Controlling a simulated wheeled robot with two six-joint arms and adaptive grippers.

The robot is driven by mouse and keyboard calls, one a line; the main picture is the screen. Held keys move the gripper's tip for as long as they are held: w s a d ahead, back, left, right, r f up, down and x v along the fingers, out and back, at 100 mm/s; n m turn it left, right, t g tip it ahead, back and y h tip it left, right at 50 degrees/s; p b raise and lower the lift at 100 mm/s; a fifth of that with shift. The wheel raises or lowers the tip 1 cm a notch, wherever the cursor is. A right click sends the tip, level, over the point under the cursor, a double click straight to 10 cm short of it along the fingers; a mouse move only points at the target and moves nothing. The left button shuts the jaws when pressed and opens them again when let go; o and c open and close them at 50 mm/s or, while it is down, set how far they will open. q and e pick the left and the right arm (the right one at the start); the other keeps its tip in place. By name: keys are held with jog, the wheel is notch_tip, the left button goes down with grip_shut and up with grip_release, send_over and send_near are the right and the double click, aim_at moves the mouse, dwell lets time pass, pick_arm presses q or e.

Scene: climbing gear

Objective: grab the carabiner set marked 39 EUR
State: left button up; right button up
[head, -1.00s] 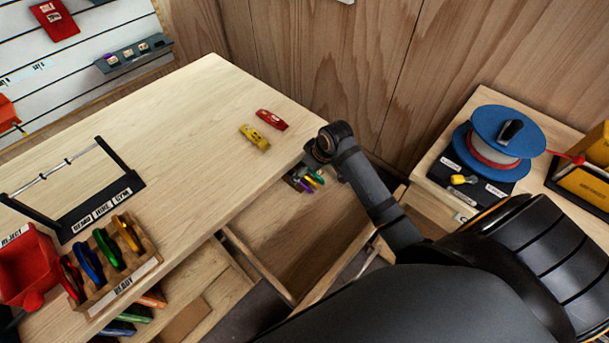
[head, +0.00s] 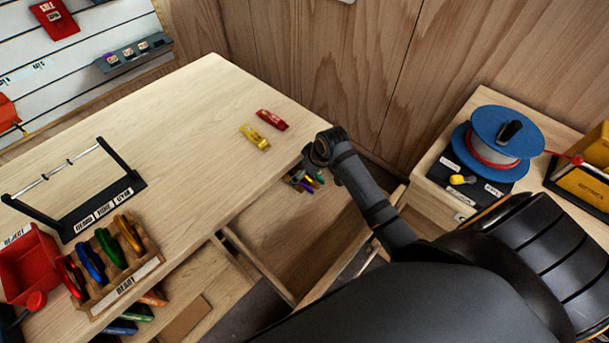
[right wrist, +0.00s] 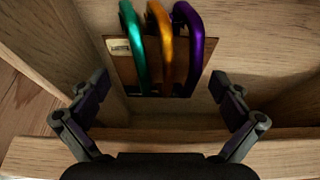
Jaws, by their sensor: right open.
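A carabiner set lies in the open drawer (head: 290,225). In the right wrist view it has a green carabiner (right wrist: 135,45), an orange one (right wrist: 163,45) and a purple one (right wrist: 188,45) on a brown card (right wrist: 118,70). The small pale tag (right wrist: 117,46) on the card is too small to read. In the head view the set (head: 308,180) is partly hidden by my right wrist. My right gripper (right wrist: 160,90) is open and empty, with its fingers apart on either side, short of the set and not touching it. My left gripper is not in view.
The drawer's front wall (right wrist: 200,145) runs under my right gripper. On the worktop (head: 190,130) lie a yellow item (head: 254,137) and a red item (head: 271,120). A READY rack (head: 120,280) of carabiners and a red REJECT bin (head: 28,265) stand at left. A blue spool (head: 505,135) stands at right.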

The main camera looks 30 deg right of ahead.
jog(key=c, duration=1.3)
